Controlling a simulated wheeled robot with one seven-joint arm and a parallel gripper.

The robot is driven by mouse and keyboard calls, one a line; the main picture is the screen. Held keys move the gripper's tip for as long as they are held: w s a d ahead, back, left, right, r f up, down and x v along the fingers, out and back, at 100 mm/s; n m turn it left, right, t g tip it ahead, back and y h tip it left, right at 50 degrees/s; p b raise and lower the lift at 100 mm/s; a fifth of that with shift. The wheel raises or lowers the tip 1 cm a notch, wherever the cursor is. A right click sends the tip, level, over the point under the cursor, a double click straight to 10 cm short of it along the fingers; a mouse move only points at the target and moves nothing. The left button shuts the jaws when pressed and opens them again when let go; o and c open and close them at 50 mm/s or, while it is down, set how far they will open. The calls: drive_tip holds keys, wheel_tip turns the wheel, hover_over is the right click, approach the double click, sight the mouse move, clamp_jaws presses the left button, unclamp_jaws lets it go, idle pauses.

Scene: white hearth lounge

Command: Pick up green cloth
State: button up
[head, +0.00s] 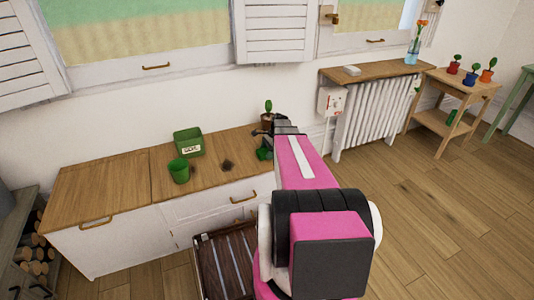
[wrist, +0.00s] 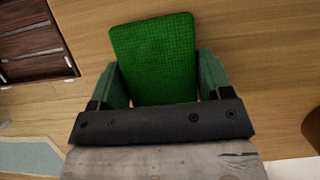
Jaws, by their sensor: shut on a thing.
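The green cloth (wrist: 153,45) is a flat, textured green piece with rounded corners in the wrist view. My gripper (wrist: 158,82) has its two green fingers on either side of the cloth's lower part and is shut on it. The cloth's near edge is hidden behind the dark gripper body. In the head view my gripper (head: 264,150) is by the right end of the wooden counter, mostly hidden by my arm. A small green patch shows there, and I cannot tell cloth from fingers.
On the counter (head: 110,185) stand a green box (head: 188,143), a green cup (head: 179,171) and a potted plant (head: 268,112) close behind my gripper. A dark brown slatted case (head: 226,262) is in front of the cabinet. The floor at right is clear.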

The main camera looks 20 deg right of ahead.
sight(264, 151)
drive_tip(key=shift+r, duration=0.55)
wheel_tip(264, 151, up, 3)
drive_tip(key=shift+f, duration=0.1)
drive_tip(key=a+r, duration=0.7)
drive_tip(key=a, duration=0.4)
drive_tip(key=shift+s+a, duration=0.25)
drive_tip(key=shift+a, duration=0.1)
drive_tip(key=shift+r, duration=0.1)
